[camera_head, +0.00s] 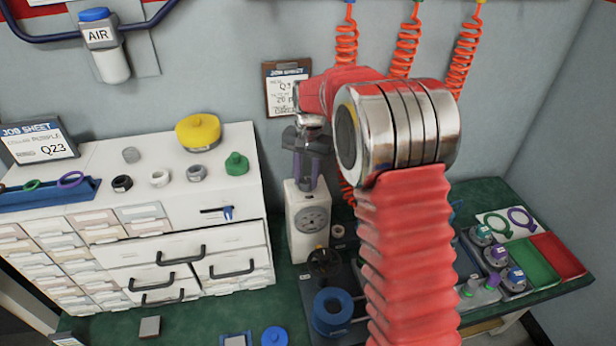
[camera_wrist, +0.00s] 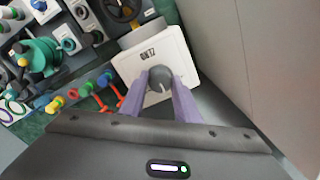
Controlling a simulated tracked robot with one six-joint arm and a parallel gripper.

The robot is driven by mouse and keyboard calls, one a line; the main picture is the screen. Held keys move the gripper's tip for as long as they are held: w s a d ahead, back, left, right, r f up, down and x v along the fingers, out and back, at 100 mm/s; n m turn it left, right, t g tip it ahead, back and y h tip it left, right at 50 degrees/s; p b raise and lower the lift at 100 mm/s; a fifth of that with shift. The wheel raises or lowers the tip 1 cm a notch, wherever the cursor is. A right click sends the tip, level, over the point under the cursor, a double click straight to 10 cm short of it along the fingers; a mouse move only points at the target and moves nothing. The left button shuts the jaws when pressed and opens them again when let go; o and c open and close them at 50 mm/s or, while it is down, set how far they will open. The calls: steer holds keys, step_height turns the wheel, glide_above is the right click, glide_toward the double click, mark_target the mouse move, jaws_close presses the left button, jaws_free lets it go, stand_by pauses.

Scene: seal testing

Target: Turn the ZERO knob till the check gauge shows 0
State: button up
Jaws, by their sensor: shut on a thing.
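The ZERO knob (camera_wrist: 161,78) is a round dark grey knob with a pale mark, on the top of a white box (camera_wrist: 128,68). In the wrist view my gripper (camera_wrist: 161,88) is shut on it, one purple finger on each side. In the head view my gripper (camera_head: 306,178) points down onto the top of the white box (camera_head: 292,196). The check gauge (camera_head: 314,219) is a round dial on the front of that box; its needle is too small to read. The gauge face does not show in the wrist view. The knob is hidden between my fingers in the head view.
A white drawer cabinet (camera_head: 160,222) stands to the left. Green and red trays (camera_head: 556,256) lie at the right. The grey wall is close behind the box.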

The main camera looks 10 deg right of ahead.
steer(key=shift+c, duration=0.7)
steer(key=shift+d, duration=0.2)
steer(key=shift+c, duration=0.2)
steer(key=shift+a, duration=0.15)
steer(key=shift+m, duration=0.4)
steer(key=shift+a+m, duration=0.15)
steer(key=shift+m, duration=2.35)
steer(key=o, duration=1.1)
steer(key=shift+c, duration=0.2)
